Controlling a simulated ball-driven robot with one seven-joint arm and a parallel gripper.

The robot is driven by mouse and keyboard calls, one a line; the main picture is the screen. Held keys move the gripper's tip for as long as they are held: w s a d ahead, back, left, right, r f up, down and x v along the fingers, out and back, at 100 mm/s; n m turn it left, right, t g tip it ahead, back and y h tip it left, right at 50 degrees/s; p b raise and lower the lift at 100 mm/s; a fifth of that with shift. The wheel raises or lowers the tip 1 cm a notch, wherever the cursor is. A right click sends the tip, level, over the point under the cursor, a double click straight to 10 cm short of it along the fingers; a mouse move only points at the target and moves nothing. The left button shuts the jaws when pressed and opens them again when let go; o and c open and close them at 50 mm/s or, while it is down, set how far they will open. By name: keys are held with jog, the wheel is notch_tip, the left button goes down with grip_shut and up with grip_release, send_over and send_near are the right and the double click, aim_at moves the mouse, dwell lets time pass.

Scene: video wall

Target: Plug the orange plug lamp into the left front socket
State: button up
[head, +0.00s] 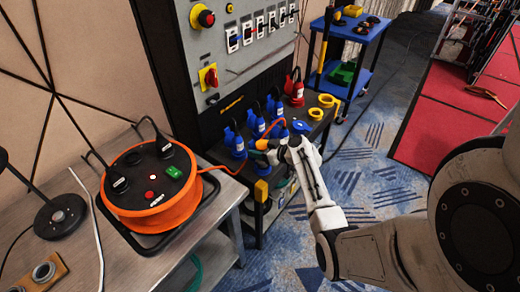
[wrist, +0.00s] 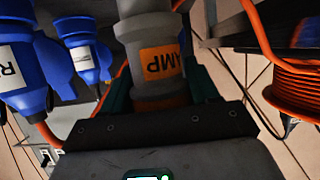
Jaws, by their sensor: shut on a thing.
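My gripper (head: 272,152) is over the dark bench beside the blue connectors. In the head view only a small orange part of this plug (head: 262,145) shows at the gripper's tip. Blue connectors (head: 235,141) stand upright in a row on the bench, and two show left of the held plug in the wrist view (wrist: 22,72). I cannot make out the left front socket.
An orange cable reel (head: 150,185) with black plugs in it stands on the metal table at left. Red connectors (head: 295,88) and yellow rings (head: 318,112) are farther back on the bench. A switch panel (head: 240,45) rises behind. An orange cable (head: 270,128) runs near the gripper.

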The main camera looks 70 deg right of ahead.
aim_at(260, 142)
jog(key=shift+f+b, duration=1.2)
jog(key=shift+b, duration=0.2)
dwell(0.4)
jog(key=o, duration=1.3)
jog(key=shift+c, duration=0.2)
jog(key=shift+o, duration=0.9)
jog(key=shift+r, duration=0.2)
jog(key=shift+r+p, duration=2.1)
jog(key=shift+r, duration=0.8)
